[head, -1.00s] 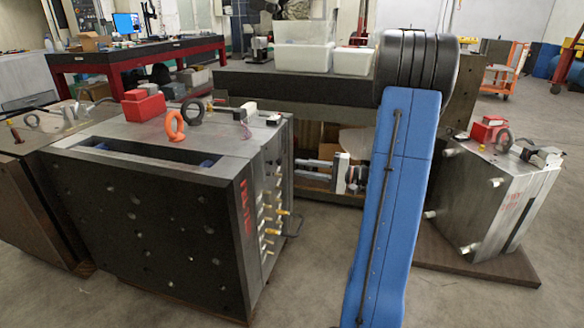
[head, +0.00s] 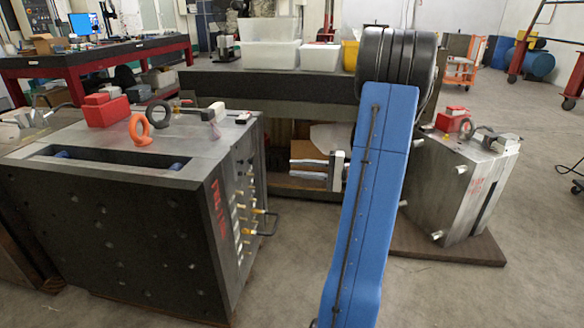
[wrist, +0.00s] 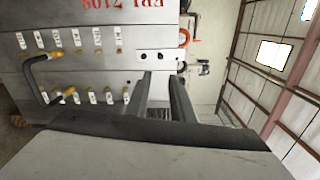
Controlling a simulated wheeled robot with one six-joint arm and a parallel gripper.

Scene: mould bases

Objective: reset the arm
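My gripper (wrist: 163,80) shows in the wrist view as two dark parallel fingers with a gap between them. It is open, and I see nothing held. Beyond it is the side of a mould base (wrist: 85,62) with red lettering and rows of brass fittings. The large dark mould base (head: 120,235) is at the left, and a smaller steel mould base (head: 450,185) is at the right.
A red box (head: 105,108) and an orange eyebolt (head: 140,130) sit on the left mould base. Behind is a dark bench (head: 280,85) with clear bins (head: 270,53). The right mould base stands on a brown board (head: 440,248). Open floor (head: 520,290) lies at the front right.

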